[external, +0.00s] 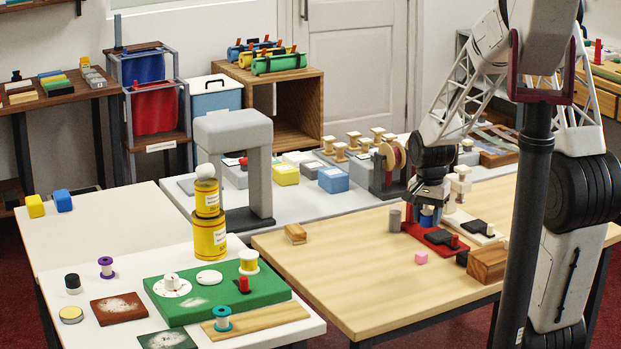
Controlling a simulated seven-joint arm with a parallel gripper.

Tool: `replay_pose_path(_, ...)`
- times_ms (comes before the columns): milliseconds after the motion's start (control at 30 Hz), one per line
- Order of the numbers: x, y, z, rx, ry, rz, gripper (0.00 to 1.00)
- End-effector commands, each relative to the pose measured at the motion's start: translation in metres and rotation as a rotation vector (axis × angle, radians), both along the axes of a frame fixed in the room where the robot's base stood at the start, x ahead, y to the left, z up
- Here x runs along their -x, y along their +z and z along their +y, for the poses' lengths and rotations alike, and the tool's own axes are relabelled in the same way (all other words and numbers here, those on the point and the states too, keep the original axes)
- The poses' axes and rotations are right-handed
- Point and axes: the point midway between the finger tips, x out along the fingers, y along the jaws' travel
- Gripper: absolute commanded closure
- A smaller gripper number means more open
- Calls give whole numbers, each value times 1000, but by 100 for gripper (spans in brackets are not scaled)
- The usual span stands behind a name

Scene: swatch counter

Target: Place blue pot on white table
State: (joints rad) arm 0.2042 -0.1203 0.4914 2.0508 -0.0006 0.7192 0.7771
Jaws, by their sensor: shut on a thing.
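The blue pot (427,217) is a small blue cylinder at the right, over the red board on the wooden table. My gripper (428,204) points down and is shut on the blue pot; its fingers partly hide the pot. I cannot tell whether the pot touches the board. The white table (110,212) stands at the left, with a yellow block (35,206) and a blue block (62,201) at its far left corner.
A green board (210,305) lies in front.

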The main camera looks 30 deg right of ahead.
Motion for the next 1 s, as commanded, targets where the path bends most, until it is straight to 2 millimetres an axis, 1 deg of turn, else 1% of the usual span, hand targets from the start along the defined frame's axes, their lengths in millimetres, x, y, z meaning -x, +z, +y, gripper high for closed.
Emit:
replay_pose_path(33,14,-1,0,0,-23,0,86)
replay_pose_path(100,30,-3,0,0,-54,0,86)
replay_pose_path(200,48,-5,0,0,-89,0,86)
replay_pose_path(400,73,-8,2,0,-139,-1,86)
replay_pose_path(667,95,-12,3,0,-181,0,86)
replay_pose_path(800,95,-28,3,0,-182,2,86)
replay_pose_path(933,95,-39,3,0,-181,1,86)
replay_pose_path(1000,95,-48,3,-1,-181,3,86)
